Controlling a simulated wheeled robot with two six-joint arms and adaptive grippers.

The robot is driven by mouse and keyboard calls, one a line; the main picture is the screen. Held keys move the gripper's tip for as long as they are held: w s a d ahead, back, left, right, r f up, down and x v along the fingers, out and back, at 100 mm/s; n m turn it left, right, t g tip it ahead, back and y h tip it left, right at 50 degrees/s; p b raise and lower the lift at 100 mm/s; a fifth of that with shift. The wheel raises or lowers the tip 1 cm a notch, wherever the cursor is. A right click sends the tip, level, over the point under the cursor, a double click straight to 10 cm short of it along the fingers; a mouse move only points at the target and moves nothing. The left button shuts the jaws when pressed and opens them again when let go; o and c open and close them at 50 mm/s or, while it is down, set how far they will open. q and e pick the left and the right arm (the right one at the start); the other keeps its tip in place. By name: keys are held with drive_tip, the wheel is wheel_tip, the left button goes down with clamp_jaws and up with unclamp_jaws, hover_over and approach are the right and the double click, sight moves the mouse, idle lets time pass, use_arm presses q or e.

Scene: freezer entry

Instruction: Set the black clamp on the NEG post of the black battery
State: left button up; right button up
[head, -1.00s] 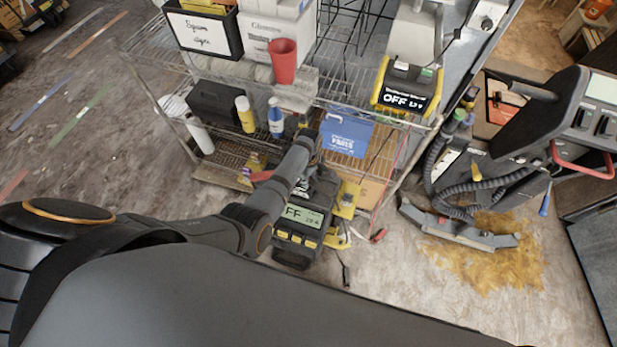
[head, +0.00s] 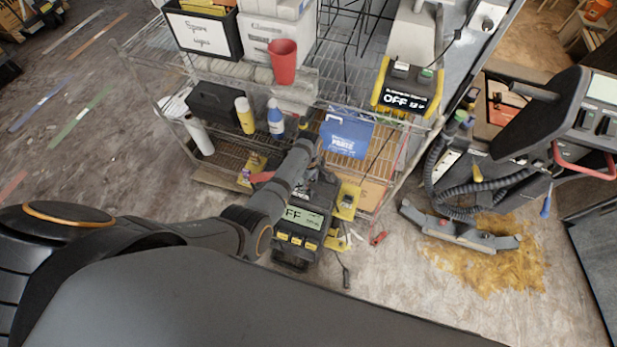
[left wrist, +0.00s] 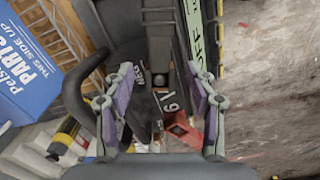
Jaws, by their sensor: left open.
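My left gripper (left wrist: 160,72) is open in the left wrist view, its two purple-padded fingers apart. Between and beyond them is a black body with white markings, probably the black battery (left wrist: 140,110); I cannot read NEG surely. A dark square-ended part lies between the fingertips; I cannot tell whether it is the black clamp. A red part (left wrist: 182,132) shows low between the fingers, and red also shows left of my arm in the head view (head: 262,177). In the head view my left arm hides most of the gripper and battery. My right gripper is not in view.
A wire shelf (head: 225,150) holds bottles and a blue parts box (head: 346,135). A floor machine (head: 470,235) stands right.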

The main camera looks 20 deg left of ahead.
use_arm(q)
wheel_tip(320, 180, up, 12)
idle(0.3)
idle(0.6)
